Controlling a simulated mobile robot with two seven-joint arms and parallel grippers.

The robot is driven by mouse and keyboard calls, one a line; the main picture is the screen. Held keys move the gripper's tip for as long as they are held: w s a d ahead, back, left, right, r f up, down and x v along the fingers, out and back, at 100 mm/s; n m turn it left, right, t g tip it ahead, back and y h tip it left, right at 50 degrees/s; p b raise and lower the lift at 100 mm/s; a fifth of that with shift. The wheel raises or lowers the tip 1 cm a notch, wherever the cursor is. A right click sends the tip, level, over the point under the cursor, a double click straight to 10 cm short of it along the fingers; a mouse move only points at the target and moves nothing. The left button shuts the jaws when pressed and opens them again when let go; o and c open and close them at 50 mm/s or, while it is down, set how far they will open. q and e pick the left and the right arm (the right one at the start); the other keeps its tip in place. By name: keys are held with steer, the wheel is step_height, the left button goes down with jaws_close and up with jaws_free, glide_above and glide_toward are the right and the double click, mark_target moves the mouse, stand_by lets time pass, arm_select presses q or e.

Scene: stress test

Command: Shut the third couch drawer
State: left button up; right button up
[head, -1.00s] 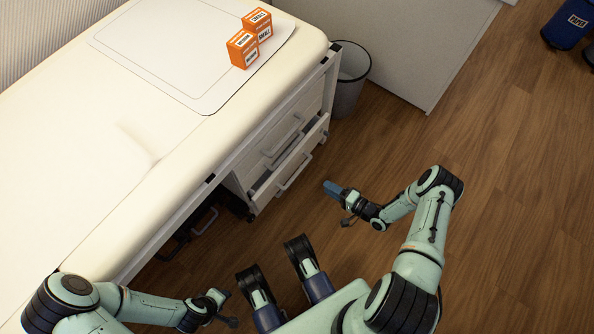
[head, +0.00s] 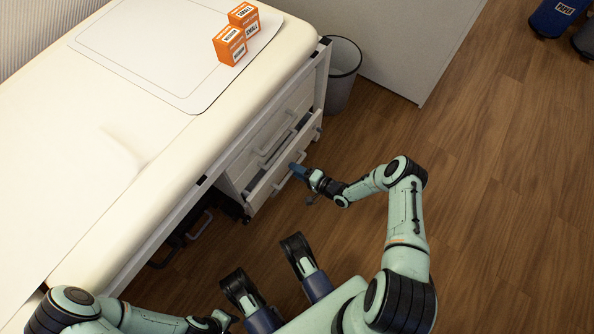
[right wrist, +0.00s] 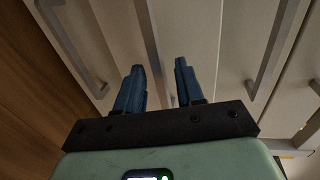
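The couch's white drawer unit (head: 281,118) stands under the couch top. Its lowest visible drawer (head: 262,194) stands partly out, with a dark gap behind its front. My right gripper (head: 296,170) is at this drawer's front, beside its handle; contact cannot be told. In the right wrist view the two blue fingers of the right gripper (right wrist: 160,68) are apart with nothing gripped between them, facing pale fronts with bar handles (right wrist: 272,55). My left gripper (head: 224,318) is low at the bottom left, away from the drawers; its fingers are too small to read.
A grey waste bin (head: 342,75) stands beyond the drawer unit. A blue bin (head: 553,17) is far right. The wooden floor to the right is clear.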

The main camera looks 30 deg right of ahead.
mark_target(286, 164)
jaws_close()
steer(key=x, duration=0.2)
steer(key=r+x, duration=0.1)
steer(key=x, duration=0.1)
steer(key=shift+w+a, duration=0.1)
steer(key=shift+w, duration=0.25)
jaws_free()
steer(key=shift+w+a, duration=0.1)
arm_select(q)
steer(key=w+r+t+p, duration=0.2)
steer(key=w+r+p, duration=0.1)
steer(key=w, duration=0.3)
steer(key=shift+w+d+r, duration=0.35)
steer(key=shift+d+r, duration=0.05)
arm_select(e)
steer(key=v, duration=1.3)
steer(key=shift+s, duration=0.2)
